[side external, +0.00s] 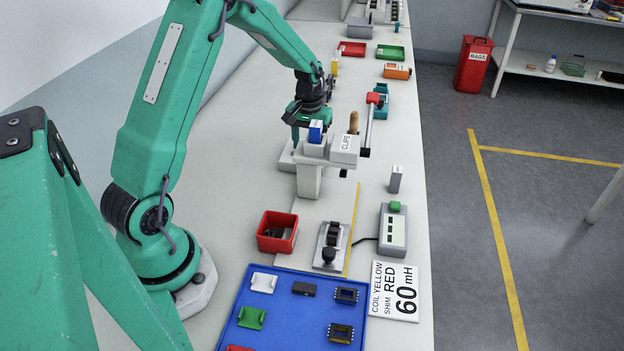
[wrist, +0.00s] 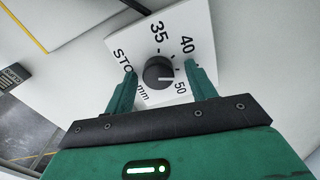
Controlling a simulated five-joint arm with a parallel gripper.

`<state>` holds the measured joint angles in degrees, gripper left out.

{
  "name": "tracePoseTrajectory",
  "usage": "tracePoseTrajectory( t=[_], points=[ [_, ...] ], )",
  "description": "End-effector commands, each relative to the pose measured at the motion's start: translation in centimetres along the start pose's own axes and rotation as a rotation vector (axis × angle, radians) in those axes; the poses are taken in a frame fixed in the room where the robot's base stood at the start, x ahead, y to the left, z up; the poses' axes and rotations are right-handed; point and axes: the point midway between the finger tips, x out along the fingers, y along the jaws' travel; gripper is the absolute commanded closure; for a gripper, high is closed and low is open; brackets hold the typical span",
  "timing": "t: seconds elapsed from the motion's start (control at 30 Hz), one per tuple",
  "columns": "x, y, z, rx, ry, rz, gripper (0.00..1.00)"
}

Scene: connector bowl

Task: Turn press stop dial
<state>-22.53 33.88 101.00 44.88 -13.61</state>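The press stop dial (wrist: 158,73) is a dark round knob on a white plate (wrist: 178,22) in the wrist view. The plate reads STOP mm, with 35, 40 and 50 legible around the knob. The knob's white mark points right, towards the area by my right finger, near the 50. My gripper (wrist: 160,67) is open, one finger on each side of the knob, with a visible gap on both sides. In the side external view my gripper (side external: 296,135) points down behind the grey press (side external: 309,182); the dial is hidden there.
A red bin (side external: 277,231), a lever fixture (side external: 331,245), a grey button box (side external: 393,231) and a blue tray (side external: 275,330) stand nearer the camera.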

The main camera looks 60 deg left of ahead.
Motion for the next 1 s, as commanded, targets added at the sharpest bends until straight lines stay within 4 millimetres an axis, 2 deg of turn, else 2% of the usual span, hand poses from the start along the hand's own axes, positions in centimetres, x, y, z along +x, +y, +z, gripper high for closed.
tracePoseTrajectory(
  t=[0.33,0.8,1.0],
  points=[
    [-1.0,0.1,-0.1,0.001,0.003,0.001,0.44],
    [-6.6,0.0,-0.1,0.0,0.003,0.001,0.44],
    [-7.8,0.0,0.0,0.0,0.002,0.0,0.44]
  ],
)
